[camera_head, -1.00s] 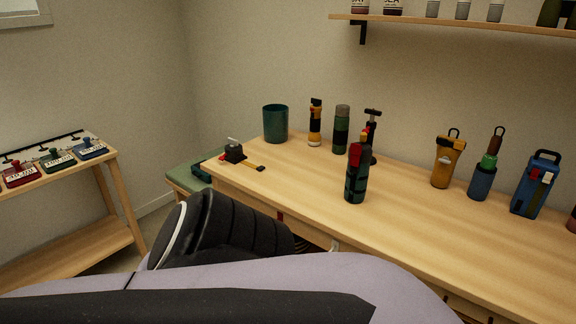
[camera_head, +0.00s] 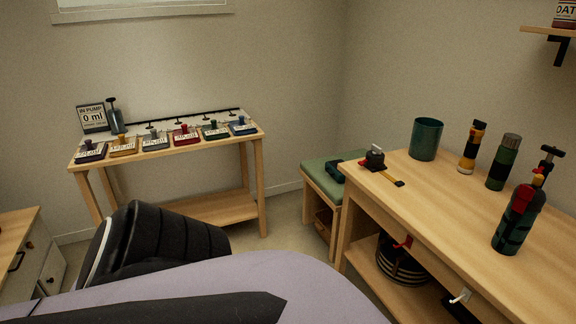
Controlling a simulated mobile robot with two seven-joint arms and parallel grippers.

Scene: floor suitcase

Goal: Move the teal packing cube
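I cannot make out a packing cube for certain in this view. A small dark teal item (camera_head: 336,171) lies on the green-topped bench (camera_head: 318,168), partly beside the table's corner, and I cannot tell what it is. A teal open-topped round container (camera_head: 426,139) stands upright at the back of the wooden table. Neither of my grippers is in view. Parts of my own body fill the lower left and bottom of the picture and hide the floor there.
The wooden table (camera_head: 455,212) on the right holds a tape measure (camera_head: 374,157), flashlights and bottles (camera_head: 519,218). A dark striped round thing (camera_head: 401,262) sits on its lower shelf. A wooden stand (camera_head: 210,207) with several coloured labelled blocks is against the back wall. Floor shows between stand and bench.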

